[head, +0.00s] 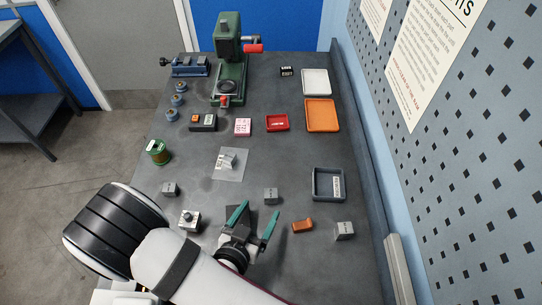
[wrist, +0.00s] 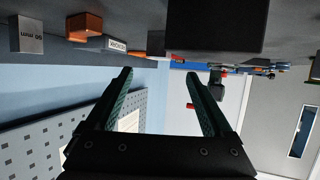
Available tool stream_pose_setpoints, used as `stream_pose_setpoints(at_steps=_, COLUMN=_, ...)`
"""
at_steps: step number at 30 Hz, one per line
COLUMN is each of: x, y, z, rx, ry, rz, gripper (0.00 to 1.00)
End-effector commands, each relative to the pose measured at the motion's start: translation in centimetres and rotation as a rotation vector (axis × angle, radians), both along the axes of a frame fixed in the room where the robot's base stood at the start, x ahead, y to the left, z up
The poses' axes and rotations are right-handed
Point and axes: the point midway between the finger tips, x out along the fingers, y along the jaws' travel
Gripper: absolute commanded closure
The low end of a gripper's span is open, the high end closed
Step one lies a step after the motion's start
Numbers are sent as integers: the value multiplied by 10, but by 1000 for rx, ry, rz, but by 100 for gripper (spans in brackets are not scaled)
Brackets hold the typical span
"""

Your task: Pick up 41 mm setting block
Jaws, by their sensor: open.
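Several small grey metal blocks with printed labels stand on the dark bench in the head view: one at left (head: 170,189), one near the middle (head: 271,195), one at right (head: 344,231), and one on a pale sheet (head: 228,162). The labels are too small to read, so I cannot tell which is the 41 mm block. My gripper (head: 255,220) is open and empty, with teal fingers apart, just in front of the middle block. In the wrist view, my gripper (wrist: 163,76) has nothing between its fingers.
An orange-brown piece (head: 302,225) lies right of my gripper. A knobbed metal block (head: 189,219) stands left. A grey tray (head: 315,190) is at right; an orange tray (head: 322,115), red tray (head: 277,123) and green press (head: 229,60) are farther back. The bench centre is fairly clear.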

Motion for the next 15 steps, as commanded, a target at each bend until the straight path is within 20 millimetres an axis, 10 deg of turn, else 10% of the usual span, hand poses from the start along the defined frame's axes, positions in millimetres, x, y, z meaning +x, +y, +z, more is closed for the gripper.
stream_pose_setpoints(at_steps=15, x=64, y=-25, z=-31, rx=0, ry=0, rz=-2, gripper=14)
